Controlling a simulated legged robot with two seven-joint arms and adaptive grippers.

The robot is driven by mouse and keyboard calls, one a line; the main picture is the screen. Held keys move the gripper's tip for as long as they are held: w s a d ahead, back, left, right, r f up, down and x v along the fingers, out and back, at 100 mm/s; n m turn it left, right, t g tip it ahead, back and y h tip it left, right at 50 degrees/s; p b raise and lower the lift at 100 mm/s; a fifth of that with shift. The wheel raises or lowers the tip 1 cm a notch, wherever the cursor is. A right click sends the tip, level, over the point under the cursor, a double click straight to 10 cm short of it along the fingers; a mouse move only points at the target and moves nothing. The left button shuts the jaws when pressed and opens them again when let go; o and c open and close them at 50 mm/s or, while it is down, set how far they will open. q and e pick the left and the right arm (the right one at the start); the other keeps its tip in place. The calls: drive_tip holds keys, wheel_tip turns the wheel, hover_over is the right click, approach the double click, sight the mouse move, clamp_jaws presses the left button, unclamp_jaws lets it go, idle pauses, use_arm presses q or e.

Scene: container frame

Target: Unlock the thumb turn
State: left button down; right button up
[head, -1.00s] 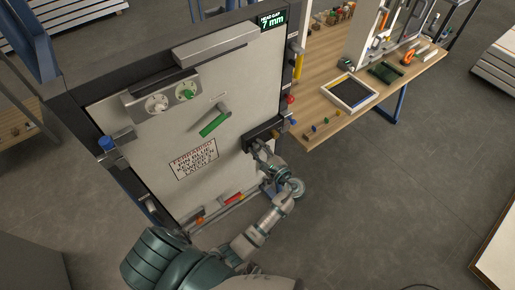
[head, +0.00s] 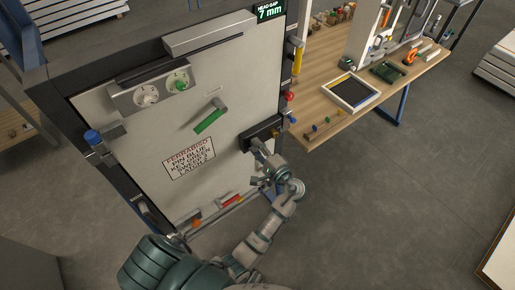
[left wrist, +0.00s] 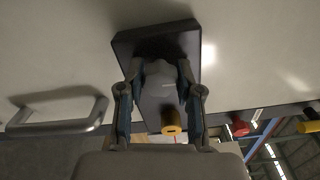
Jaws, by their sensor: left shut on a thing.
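The door panel (head: 225,65) stands upright in a dark frame. A dark lock housing (head: 262,133) sits near its right edge. The left wrist view shows this housing as a black plate (left wrist: 188,45) with a grey thumb turn (left wrist: 157,90) on it. My left gripper (head: 261,149) is at the housing. In the left wrist view its two fingers (left wrist: 160,70) lie on either side of the thumb turn, shut on it. A brass-coloured cylinder (left wrist: 172,124) shows beside the turn. The fingers partly hide the turn. My right gripper is out of view.
A display (head: 270,11) reads 7 mm. A wooden workbench (head: 318,88) with a tray (head: 352,93) stands right.

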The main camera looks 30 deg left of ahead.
use_arm(q)
drive_tip(key=shift+s+f, duration=0.15)
drive_tip(key=shift+f, duration=0.05)
idle(0.4)
drive_tip(key=c, duration=0.9)
unclamp_jaws()
drive_tip(key=shift+o, duration=0.8)
drive_tip(key=shift+s+r, duration=0.1)
drive_tip(key=shift+d, duration=0.1)
drive_tip(key=shift+d, duration=0.25)
drive_tip(key=v, duration=1.1)
drive_tip(key=shift+d, duration=0.3)
